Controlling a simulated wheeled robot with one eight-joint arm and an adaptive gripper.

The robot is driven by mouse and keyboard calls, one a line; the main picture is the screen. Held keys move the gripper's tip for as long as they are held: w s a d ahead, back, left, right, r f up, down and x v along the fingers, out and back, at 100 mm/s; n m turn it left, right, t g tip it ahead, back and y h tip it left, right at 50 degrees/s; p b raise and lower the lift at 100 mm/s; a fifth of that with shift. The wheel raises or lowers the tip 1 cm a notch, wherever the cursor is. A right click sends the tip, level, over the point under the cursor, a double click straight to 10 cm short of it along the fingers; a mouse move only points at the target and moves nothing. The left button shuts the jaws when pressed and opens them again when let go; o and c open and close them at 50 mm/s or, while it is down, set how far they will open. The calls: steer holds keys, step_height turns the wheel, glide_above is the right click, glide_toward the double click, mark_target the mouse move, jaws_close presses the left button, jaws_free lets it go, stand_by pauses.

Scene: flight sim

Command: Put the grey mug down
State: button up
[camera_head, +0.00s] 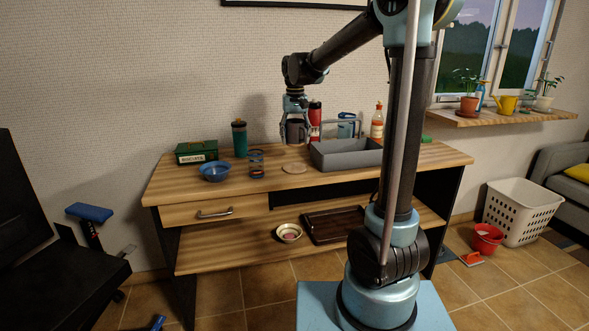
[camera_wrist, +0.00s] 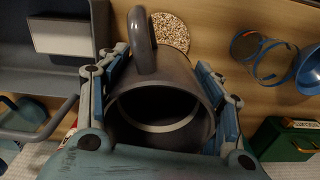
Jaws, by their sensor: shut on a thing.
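The grey mug (camera_head: 296,131) is held in my gripper (camera_head: 295,128) above the wooden table (camera_head: 363,172). In the wrist view the mug (camera_wrist: 176,84) sits between the two fingers of my gripper (camera_wrist: 165,100), which are shut on its sides. Its open rim faces the camera, and its handle points toward the top of the picture. A round speckled coaster (camera_wrist: 171,31) lies on the table just beyond the mug. In the head view the coaster (camera_head: 295,168) lies in front of and below the mug.
A grey caddy (camera_head: 345,155) stands right of the mug. A blue bowl (camera_head: 215,171), a striped glass (camera_head: 257,165), a teal bottle (camera_head: 239,138) and a green tin (camera_head: 196,152) stand to the left. Red (camera_head: 315,119) and white-red (camera_head: 377,124) bottles stand at the back.

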mark_target(295, 168)
steer(key=m, duration=0.1)
steer(key=s+r+m, duration=0.1)
steer(key=m, duration=0.1)
steer(key=shift+a, duration=0.1)
steer(key=shift+f, duration=4.95)
steer(key=o, duration=1.4)
steer(key=shift+o, duration=0.2)
